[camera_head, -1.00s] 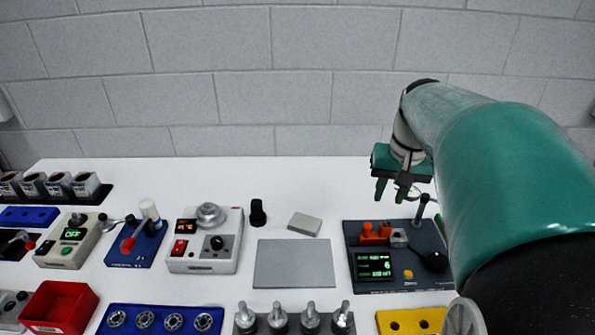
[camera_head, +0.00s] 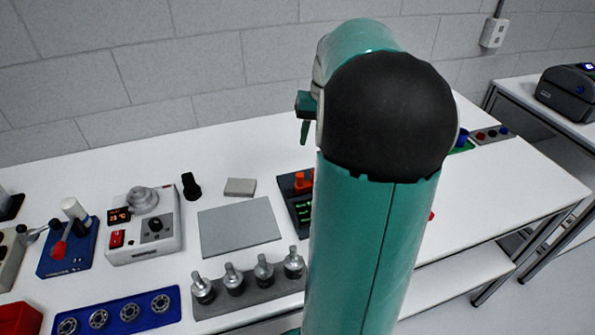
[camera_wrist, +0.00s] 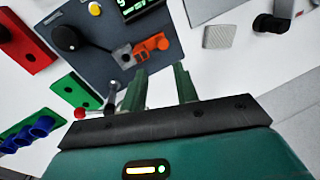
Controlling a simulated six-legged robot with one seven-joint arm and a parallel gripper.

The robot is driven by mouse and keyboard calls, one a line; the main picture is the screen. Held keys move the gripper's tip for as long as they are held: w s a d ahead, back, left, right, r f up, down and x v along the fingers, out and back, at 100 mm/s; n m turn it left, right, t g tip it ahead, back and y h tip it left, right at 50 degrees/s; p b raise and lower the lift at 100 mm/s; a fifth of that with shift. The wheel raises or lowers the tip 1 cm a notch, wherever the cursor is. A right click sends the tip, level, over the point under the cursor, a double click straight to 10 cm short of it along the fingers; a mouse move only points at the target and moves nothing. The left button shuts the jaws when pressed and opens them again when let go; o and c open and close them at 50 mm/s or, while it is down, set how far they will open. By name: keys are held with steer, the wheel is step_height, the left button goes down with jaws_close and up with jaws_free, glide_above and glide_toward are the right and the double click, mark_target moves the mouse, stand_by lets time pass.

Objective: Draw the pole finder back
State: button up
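The dark blue unit (camera_wrist: 95,75) lies below my gripper in the wrist view. It carries an orange piece (camera_wrist: 154,45) beside a grey block (camera_wrist: 122,56), a black knob (camera_wrist: 65,38), a yellow button (camera_wrist: 95,8) and a green-lit display (camera_wrist: 132,6). I cannot tell for sure which part is the pole finder; the orange piece is a likely one. My gripper (camera_wrist: 160,82) is open and empty, its two green fingers apart near the unit's edge, below the orange piece in the picture. In the head view my arm hides most of the unit (camera_head: 287,187); one finger of my gripper (camera_head: 304,131) shows above it.
A grey block (camera_wrist: 219,37) and black cylinder (camera_wrist: 272,23) lie to the right. Red (camera_wrist: 24,48) and green (camera_wrist: 75,94) holders lie left. A grey plate (camera_head: 239,228) and bolt rack (camera_head: 248,297) are also on the table.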

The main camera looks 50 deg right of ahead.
mark_target(301, 174)
steer(key=f, duration=0.3)
steer(key=w+a+f, duration=0.1)
steer(key=f, duration=0.3)
steer(key=a+f, duration=0.1)
steer(key=f, duration=0.3)
steer(key=shift+w+f, duration=0.25)
steer(key=shift+w, duration=0.15)
steer(key=shift+c, duration=0.4)
steer(key=shift+a, duration=0.1)
jaws_close()
